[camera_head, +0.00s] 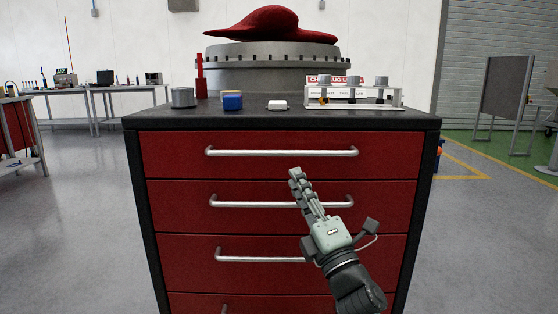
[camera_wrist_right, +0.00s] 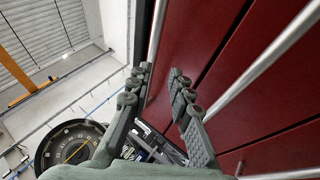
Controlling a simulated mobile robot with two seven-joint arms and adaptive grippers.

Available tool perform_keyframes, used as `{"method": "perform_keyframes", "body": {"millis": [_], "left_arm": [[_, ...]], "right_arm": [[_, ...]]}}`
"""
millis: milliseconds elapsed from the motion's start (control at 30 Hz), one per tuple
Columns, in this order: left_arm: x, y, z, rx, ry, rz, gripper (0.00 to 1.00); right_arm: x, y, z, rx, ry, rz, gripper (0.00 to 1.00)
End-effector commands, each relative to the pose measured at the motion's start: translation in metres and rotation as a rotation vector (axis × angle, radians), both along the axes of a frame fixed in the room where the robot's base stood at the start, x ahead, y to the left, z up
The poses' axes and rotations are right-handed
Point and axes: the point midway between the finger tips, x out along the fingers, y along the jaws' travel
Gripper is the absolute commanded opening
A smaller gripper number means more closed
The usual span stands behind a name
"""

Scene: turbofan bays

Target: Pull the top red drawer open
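The red cabinet's top drawer (camera_head: 400,150) is closed, its front flush with the drawers below. Its silver bar handle (camera_head: 260,153) runs across it. My right gripper (camera_head: 296,173) reaches up from the lower right, its tips just below this handle in the head view. In the right wrist view the gripper (camera_wrist_right: 160,74) is open with nothing held. The top handle (camera_wrist_right: 156,40) lines up with the gap between its fingertips; I cannot tell whether they touch it. My left gripper is not in view.
Lower drawers have similar handles; the second handle (camera_head: 240,203) passes behind my right gripper. The dark cabinet top (camera_head: 210,118) carries a grey cylinder (camera_head: 183,97), a blue and yellow block (camera_head: 232,100), a small white block (camera_head: 277,104) and a white rack (camera_head: 350,102).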

Motion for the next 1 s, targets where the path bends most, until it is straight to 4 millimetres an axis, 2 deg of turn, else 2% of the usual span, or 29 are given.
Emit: {"method": "perform_keyframes", "body": {"millis": [167,400,600,933,1000], "left_arm": [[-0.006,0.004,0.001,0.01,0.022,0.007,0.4],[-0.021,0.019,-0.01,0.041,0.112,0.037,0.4],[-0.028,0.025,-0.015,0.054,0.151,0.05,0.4],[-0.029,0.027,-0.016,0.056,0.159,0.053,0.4],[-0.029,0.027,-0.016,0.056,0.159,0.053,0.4]], "right_arm": [[0.006,0.012,0.017,-0.028,-0.039,0.007,0.2],[0.037,0.026,0.036,-0.024,-0.037,0.008,0.2],[0.053,0.034,0.046,-0.024,-0.035,0.007,0.2],[0.057,0.036,0.047,-0.024,-0.033,0.007,0.2],[0.057,0.036,0.047,-0.023,-0.032,0.006,0.13]]}}
